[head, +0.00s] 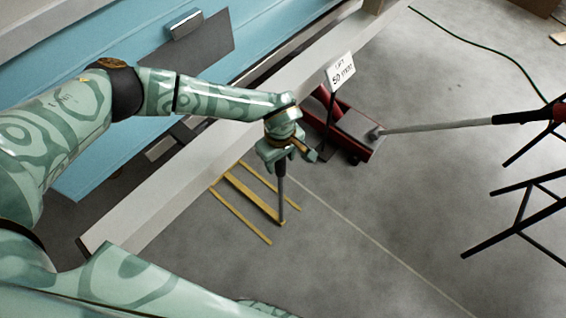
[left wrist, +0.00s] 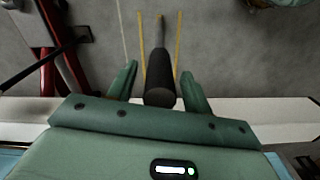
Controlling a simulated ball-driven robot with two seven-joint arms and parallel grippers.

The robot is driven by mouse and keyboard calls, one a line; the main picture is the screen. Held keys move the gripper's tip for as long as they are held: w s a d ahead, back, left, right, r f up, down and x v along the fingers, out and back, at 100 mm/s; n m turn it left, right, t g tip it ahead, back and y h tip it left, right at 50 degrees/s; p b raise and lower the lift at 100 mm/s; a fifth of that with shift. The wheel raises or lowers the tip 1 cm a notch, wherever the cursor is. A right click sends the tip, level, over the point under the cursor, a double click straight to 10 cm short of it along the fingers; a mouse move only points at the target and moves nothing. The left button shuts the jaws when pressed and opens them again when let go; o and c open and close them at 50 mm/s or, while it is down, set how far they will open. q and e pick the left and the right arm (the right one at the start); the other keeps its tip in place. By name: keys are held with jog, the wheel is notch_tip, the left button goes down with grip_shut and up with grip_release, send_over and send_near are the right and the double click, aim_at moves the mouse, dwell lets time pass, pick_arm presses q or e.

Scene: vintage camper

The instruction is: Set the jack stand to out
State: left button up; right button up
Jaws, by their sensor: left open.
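A thin upright grey post with a black grip (head: 283,205), which I take to be the jack stand, stands at the end of a yellow floor strip (head: 250,195). My left gripper (head: 279,160) is over the top of the post, fingers pointing down. In the left wrist view the black grip (left wrist: 161,91) lies between the two open fingers of the left gripper (left wrist: 160,82), with gaps on both sides. The post's upper end is hidden by the gripper in the head view. My right gripper is not in view.
A pale beam (head: 185,175) runs along the blue camper (head: 95,140). Black metal frames are at right. The lower middle floor is clear.

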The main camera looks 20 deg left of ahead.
pick_arm(q)
jog(key=shift+f+b, duration=0.35)
jog(key=shift+f, duration=0.9)
